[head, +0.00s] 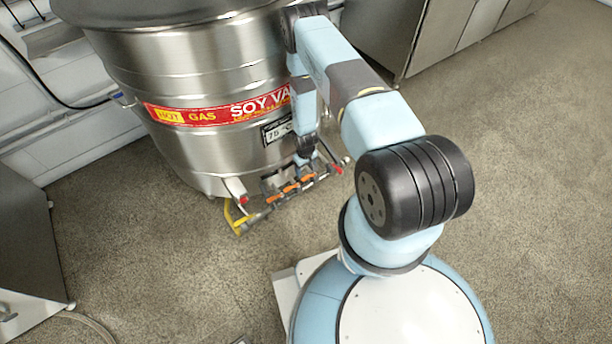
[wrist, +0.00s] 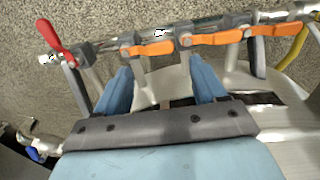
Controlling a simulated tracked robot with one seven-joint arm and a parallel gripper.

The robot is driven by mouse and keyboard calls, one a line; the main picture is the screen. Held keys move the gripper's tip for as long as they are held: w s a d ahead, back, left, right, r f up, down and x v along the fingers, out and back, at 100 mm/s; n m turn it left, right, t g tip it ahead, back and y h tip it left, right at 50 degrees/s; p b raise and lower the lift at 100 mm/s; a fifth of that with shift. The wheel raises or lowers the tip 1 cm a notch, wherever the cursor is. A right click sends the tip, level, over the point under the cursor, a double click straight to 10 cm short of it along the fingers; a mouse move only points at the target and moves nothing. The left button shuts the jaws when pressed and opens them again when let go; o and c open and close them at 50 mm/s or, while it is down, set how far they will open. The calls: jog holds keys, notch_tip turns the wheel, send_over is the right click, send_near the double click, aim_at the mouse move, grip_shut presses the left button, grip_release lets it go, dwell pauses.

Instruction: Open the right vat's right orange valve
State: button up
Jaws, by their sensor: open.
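The soy vat (head: 200,90) is a large steel drum with a red label. A pipe with several valves runs along its base. In the head view the rightmost orange valve handle (head: 307,178) is near the red lever (head: 337,169). In the wrist view, which sees the row reversed, that orange handle (wrist: 150,48) is beside the red lever (wrist: 57,40). It lies along the pipe. My gripper (wrist: 158,74) is open, its blue fingers apart, with this handle just beyond the gap between the tips. No contact shows. In the head view my gripper (head: 303,163) is partly hidden.
Other orange handles (wrist: 215,38) sit along the same pipe, with a yellow pipe or handle (head: 240,222) at its left end. A blue-handled fitting (wrist: 37,154) is at the wrist view's lower left. Open floor (head: 140,260) lies in front; steel cabinets (head: 400,30) stand behind.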

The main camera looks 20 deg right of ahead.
aim_at(305, 178)
jog(key=shift+f, duration=3.05)
jog(key=shift+c, duration=0.5)
grip_shut()
